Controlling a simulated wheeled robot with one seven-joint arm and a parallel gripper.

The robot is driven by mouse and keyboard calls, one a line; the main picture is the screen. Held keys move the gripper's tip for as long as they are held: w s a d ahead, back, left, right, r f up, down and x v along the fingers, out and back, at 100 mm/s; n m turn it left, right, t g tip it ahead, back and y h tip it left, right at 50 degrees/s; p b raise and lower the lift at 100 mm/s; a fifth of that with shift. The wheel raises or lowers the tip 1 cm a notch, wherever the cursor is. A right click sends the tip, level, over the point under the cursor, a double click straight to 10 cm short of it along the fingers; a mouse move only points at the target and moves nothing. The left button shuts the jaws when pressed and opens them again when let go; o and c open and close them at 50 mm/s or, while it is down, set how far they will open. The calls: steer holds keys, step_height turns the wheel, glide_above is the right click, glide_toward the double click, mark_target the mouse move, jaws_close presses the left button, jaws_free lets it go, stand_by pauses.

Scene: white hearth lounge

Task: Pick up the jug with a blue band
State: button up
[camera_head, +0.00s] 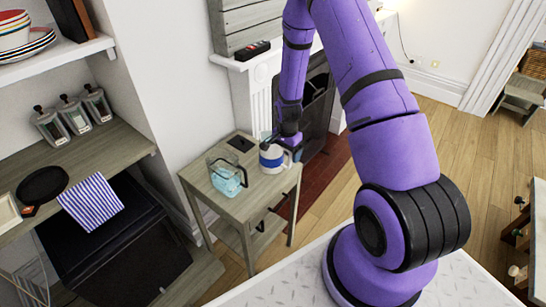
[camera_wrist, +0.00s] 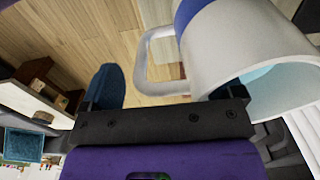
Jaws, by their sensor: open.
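The white jug with a blue band (camera_head: 272,157) stands on the small wooden side table, at its back right. In the wrist view the jug (camera_wrist: 255,45) fills the right side, with its open mouth and pale blue inside showing. Its handle (camera_wrist: 150,62) points left, between the one visible finger and the jug's body. My gripper (camera_head: 278,141) is open at the jug's upper part. One blue-padded finger shows left of the handle, apart from it.
A glass jug with light blue contents (camera_head: 226,179) stands close to the left on the side table (camera_head: 258,193). A dark flat item (camera_head: 240,144) lies at the table's back. A fireplace (camera_head: 319,105) is behind; shelves stand left.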

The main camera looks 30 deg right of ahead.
steer(key=shift+c, duration=0.4)
steer(key=c, duration=1.5)
steer(key=shift+r, duration=0.2)
